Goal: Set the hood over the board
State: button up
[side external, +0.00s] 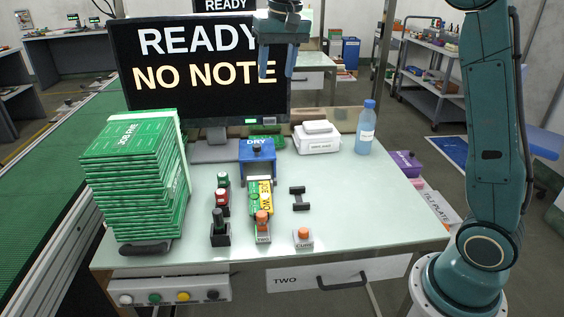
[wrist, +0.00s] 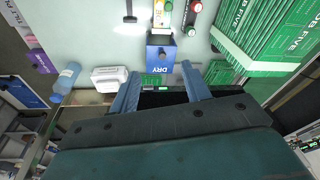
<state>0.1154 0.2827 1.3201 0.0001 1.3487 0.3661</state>
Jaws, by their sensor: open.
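A blue box marked DRY (side external: 257,160), with a dark knob on top, stands at the back middle of the bench; I take it to be the hood. It also shows in the wrist view (wrist: 160,57). A small green board (side external: 254,207) lies in front of it, with a yellow label beside it and an orange-topped piece at its near end. My gripper (side external: 277,74) is open and empty, high above the bench in front of the monitor. In the wrist view the blue box shows just beyond my spread fingertips (wrist: 160,68), apart from them.
A tall stack of green JOB FIVE boards (side external: 130,180) stands at left. A black bracket (side external: 299,198) and a CURE block (side external: 303,238) lie to the right of the board. A white box (side external: 317,140) and blue bottle (side external: 366,128) stand behind. The bench's right side is clear.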

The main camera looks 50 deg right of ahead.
jog(key=w+d+f+m+g, duration=0.1)
jog(key=w+d+f+m, duration=0.15)
jog(key=w+f, duration=0.4)
jog(key=g, duration=0.1)
send_over(257, 145)
notch_tip(257, 145, down, 6)
jog(key=shift+a+m, duration=0.1)
jog(key=shift+m, duration=0.35)
jog(key=shift+f, duration=0.1)
jog(key=shift+f, duration=6.75)
grip_shut()
